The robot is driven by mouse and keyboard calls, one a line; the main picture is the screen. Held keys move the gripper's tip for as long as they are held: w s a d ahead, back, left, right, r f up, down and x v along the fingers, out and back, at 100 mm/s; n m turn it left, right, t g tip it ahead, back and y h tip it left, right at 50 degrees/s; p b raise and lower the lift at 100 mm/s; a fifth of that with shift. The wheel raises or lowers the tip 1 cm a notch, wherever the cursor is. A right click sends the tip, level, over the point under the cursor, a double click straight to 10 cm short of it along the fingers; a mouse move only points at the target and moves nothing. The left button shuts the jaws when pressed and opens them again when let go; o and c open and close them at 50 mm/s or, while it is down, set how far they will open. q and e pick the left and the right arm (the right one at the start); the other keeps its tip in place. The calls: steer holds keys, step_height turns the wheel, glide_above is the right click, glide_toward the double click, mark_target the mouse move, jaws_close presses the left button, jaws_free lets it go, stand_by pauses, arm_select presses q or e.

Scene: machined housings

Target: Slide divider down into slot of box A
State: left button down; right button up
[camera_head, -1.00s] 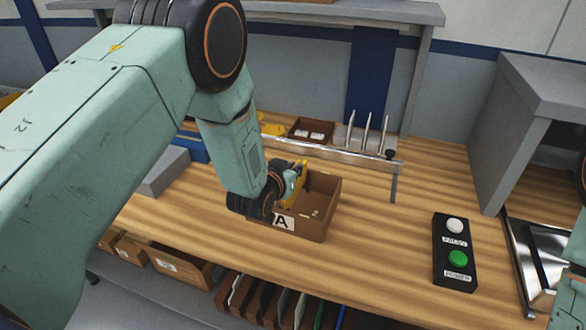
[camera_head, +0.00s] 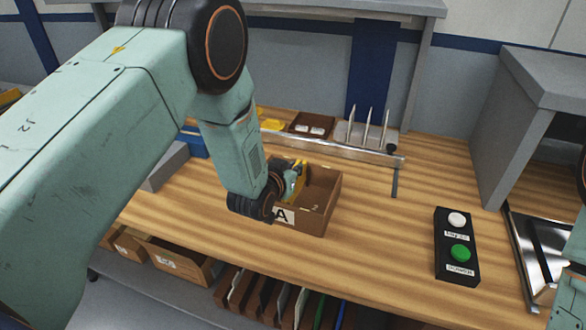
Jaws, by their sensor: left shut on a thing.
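Box A (camera_head: 312,221) is a brown open-topped box on the wooden bench, with a white label marked "A" on its front. My left gripper (camera_head: 296,180) is at the left part of the box, and its wrist hides the box's left side. My right gripper is out of view; only a bit of my right arm shows at the right edge.
A metal rail (camera_head: 345,152) runs behind the box. A black button panel (camera_head: 456,246) lies to the right. The bench between box and panel is clear.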

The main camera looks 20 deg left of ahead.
arm_select(q)
steer(key=shift+f+b, duration=0.65)
steer(key=shift+f, duration=0.3)
steer(key=c, duration=1.4)
jaws_free()
steer(key=v, duration=1.2)
steer(key=shift+r, duration=0.1)
steer(key=s+f+g+b, duration=0.4)
steer(key=s+f, duration=0.6)
steer(key=s, duration=0.1)
steer(key=s+a+f+n+g+b, duration=0.1)
steer(key=s+f+g+b, duration=0.2)
steer(key=s+f, duration=0.8)
steer(key=s+a+f+g+y+b, duration=0.1)
steer(key=s+f+g+b, duration=0.3)
steer(key=s+f, duration=0.7)
steer(key=shift+s+a+g+b, duration=0.25)
steer(key=shift+s+g+b, duration=0.1)
steer(key=shift+s+g, duration=0.8)
